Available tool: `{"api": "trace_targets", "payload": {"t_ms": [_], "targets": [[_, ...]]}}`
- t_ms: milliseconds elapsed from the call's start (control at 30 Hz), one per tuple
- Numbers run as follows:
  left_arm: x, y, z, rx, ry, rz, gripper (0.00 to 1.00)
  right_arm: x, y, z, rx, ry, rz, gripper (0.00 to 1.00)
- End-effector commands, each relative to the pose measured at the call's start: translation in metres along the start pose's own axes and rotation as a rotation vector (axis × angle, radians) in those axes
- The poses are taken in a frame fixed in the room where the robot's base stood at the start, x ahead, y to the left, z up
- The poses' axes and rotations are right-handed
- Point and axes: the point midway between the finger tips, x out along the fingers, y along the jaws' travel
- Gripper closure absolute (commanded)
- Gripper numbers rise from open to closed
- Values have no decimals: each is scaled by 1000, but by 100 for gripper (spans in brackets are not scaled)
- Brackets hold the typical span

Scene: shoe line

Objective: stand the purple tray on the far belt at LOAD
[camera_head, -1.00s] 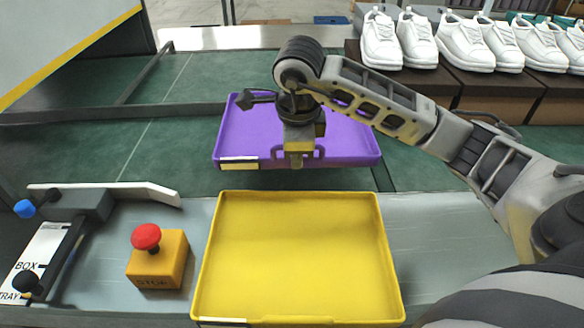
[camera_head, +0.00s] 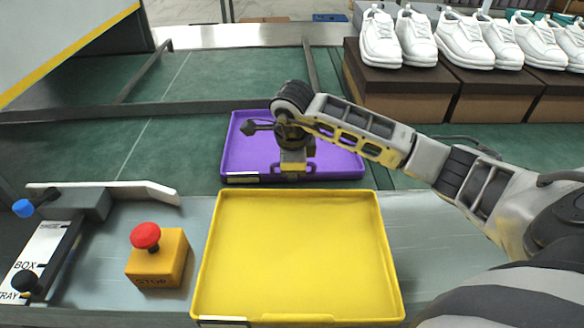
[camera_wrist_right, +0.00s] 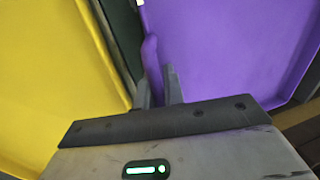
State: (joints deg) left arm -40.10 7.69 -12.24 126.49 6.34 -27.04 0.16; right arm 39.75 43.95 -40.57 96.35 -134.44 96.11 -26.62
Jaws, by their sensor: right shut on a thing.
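The purple tray (camera_head: 240,148) is level over the green belt strip (camera_head: 150,150) beyond the near grey belt. My right gripper (camera_head: 293,174) is shut on its near rim, at the handle. In the right wrist view the purple tray (camera_wrist_right: 235,45) fills the right side, with its rim between the fingers (camera_wrist_right: 159,88). I cannot tell whether the tray's underside touches the green surface. No LOAD marking is readable. My left gripper is out of view.
A yellow tray (camera_head: 295,255) lies on the near grey belt, close in front of the purple one. A red-topped stop button box (camera_head: 158,260) stands left of it. White shoes on brown boxes (camera_head: 400,85) stand at the back right. The green surface to the left is clear.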

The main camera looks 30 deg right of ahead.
Motion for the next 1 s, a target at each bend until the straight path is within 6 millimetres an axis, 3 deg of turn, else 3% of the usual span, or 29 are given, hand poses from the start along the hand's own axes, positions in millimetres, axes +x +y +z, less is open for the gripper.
{"api": "trace_targets", "payload": {"t_ms": [67,100,167,567,1000], "targets": [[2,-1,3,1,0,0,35,3,0,0,0,-1,-3,100],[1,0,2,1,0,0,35,2,0,0,0,0,0,81],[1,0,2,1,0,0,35,2,0,0,0,0,0,68],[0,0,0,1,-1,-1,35,-8,-1,0,0,-2,-2,68],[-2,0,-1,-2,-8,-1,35,-95,-1,0,0,-1,-5,68]]}}
